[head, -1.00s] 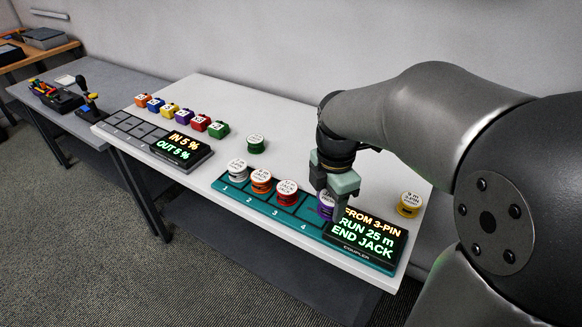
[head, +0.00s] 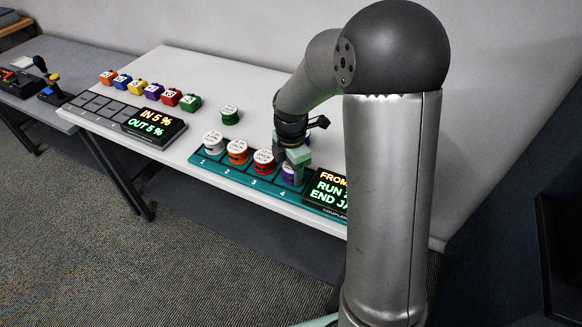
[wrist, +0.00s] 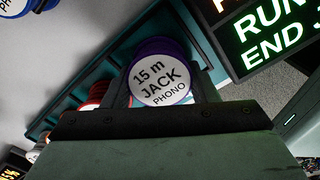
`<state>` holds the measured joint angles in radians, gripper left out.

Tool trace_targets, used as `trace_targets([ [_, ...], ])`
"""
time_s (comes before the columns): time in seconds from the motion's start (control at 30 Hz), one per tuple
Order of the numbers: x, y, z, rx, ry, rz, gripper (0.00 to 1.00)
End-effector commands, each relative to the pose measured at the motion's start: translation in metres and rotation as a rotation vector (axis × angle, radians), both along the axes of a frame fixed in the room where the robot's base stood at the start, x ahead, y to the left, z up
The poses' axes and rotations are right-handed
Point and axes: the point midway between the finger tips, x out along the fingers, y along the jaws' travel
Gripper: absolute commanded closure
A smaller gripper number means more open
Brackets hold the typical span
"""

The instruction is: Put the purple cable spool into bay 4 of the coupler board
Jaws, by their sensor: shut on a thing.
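The purple spool (head: 288,178), with a white top labelled 15 m JACK PHONO, is held upright at bay 4 of the teal coupler board (head: 226,181). It also shows in the wrist view (wrist: 161,80), between the two fingers. My gripper (head: 294,166) is shut on it from above and partly hides it in the head view. Whether the spool touches the bay floor, I cannot tell. The white spool (head: 213,142), orange spool (head: 238,152) and red spool (head: 264,162) stand in bays 1, 2 and 3.
The board's lit display (head: 327,190) is right beside bay 4, partly hidden by my arm. A green spool (head: 229,115) stands behind the board. Several coloured blocks and a grey panel (head: 110,112) with its own display lie to the left. The white table behind the board is mostly clear.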

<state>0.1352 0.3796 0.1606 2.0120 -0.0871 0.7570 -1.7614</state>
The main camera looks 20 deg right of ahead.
Motion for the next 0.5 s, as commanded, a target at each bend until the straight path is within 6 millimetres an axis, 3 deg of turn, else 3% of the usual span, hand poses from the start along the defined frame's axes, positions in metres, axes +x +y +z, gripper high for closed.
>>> trace_targets([
  [0.27,0.0001,-0.0001,-0.003,0.0,-0.001,0.0,0.72],
  [0.3,0.0,0.0,-0.0034,0.0,-0.001,0.0,0.44],
  [0.37,0.0,0.0,-0.0025,0.0,-0.001,0.0,0.27],
  [0.5,0.0,0.0,-0.0024,0.0,-0.001,0.0,0.25],
])
